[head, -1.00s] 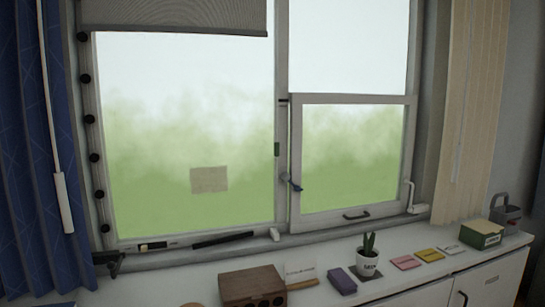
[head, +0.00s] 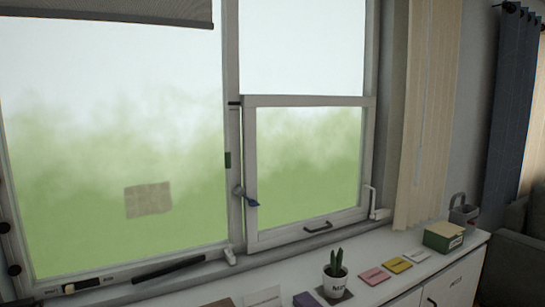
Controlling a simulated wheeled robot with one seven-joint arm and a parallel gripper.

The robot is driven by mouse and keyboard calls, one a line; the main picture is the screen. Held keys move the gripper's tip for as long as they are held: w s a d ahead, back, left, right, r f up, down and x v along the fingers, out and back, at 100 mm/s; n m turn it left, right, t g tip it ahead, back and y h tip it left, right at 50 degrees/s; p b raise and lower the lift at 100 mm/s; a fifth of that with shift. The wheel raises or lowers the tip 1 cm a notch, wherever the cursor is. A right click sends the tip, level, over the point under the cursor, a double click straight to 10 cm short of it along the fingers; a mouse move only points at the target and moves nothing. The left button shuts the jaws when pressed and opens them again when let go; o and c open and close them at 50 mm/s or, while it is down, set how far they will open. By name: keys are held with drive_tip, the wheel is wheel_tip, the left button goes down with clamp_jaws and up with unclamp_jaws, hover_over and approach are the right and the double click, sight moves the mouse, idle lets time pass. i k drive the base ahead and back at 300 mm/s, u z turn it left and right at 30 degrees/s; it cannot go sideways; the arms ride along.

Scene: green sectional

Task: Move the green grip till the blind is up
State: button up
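A grey roller blind (head: 115,10) hangs at the top left, over the upper edge of the large left window pane; only its lower part shows. A small dark green piece (head: 228,160) sits on the upright post between the two window parts, about halfway up. I cannot tell for certain that it is the grip. A slim strip with a small dark and pale piece (head: 84,285) lies along the bottom frame of the left pane. My gripper is not in view.
A white cabinet top (head: 392,284) runs below the window, with a potted cactus (head: 336,284), coloured cards (head: 375,276) and a green box (head: 443,237). Cream vertical slats (head: 427,120) hang right; a dark sofa (head: 518,235) stands beyond.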

sight(227, 155)
drive_tip(key=z, duration=0.15)
drive_tip(key=i, duration=0.65)
drive_tip(key=u, duration=0.65)
drive_tip(key=i, duration=0.55)
drive_tip(key=u, duration=0.55)
